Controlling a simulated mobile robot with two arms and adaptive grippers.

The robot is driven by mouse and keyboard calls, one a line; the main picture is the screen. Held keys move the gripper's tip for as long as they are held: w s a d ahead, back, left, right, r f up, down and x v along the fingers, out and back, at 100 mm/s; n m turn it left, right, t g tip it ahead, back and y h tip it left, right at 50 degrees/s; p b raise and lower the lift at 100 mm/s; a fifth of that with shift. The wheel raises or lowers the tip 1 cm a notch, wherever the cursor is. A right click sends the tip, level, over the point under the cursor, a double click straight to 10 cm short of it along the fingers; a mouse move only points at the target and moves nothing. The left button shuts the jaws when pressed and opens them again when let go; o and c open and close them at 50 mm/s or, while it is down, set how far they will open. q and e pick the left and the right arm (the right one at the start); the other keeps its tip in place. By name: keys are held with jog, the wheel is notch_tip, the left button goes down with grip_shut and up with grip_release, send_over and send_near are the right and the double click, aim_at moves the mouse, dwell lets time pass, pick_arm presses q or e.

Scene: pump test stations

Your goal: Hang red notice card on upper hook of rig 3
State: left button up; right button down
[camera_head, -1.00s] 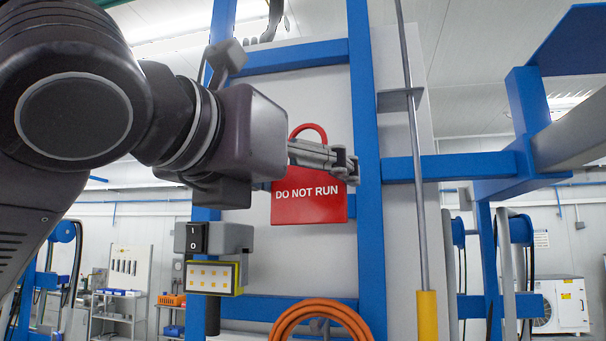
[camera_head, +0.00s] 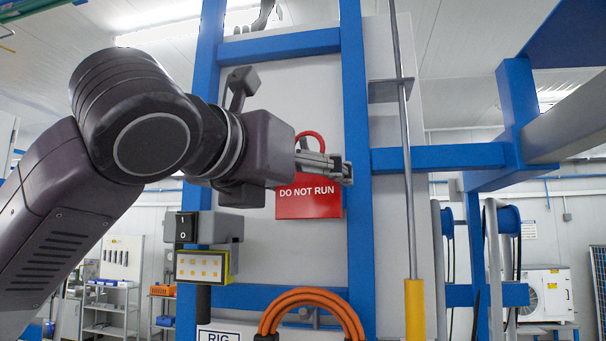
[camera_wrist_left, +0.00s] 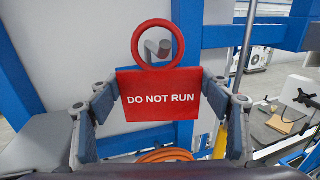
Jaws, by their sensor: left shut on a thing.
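The red notice card (camera_head: 309,203) reads "DO NOT RUN" and has a red ring on top. It hangs upright in front of the rig's pale panel, between two blue posts. My left gripper (camera_head: 344,172) is shut on the card; in the left wrist view its fingers (camera_wrist_left: 160,96) grip the card (camera_wrist_left: 158,108) by its two side edges. A grey hook (camera_wrist_left: 158,48) shows through the ring in that view; I cannot tell whether it passes through the ring or lies behind it. My right gripper is not in view.
An orange hose coil (camera_head: 311,303) hangs below the card. A switch box (camera_head: 187,227) and a lit yellow-edged panel (camera_head: 203,267) sit on the left post, below my wrist. A grey rod with a yellow lower part (camera_head: 414,308) stands right of the right post (camera_head: 357,130).

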pick_arm(q)
jog(key=shift+w+d, duration=0.1)
jog(key=shift+w, duration=0.45)
jog(key=shift+w+d+f, duration=0.15)
jog(key=shift+w+f, duration=0.4)
jog(key=shift+f, duration=0.05)
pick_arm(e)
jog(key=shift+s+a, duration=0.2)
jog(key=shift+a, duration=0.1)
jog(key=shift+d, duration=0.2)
pick_arm(q)
jog(key=o, duration=1.2)
jog(key=shift+o, duration=0.2)
jog(key=v, duration=1.2)
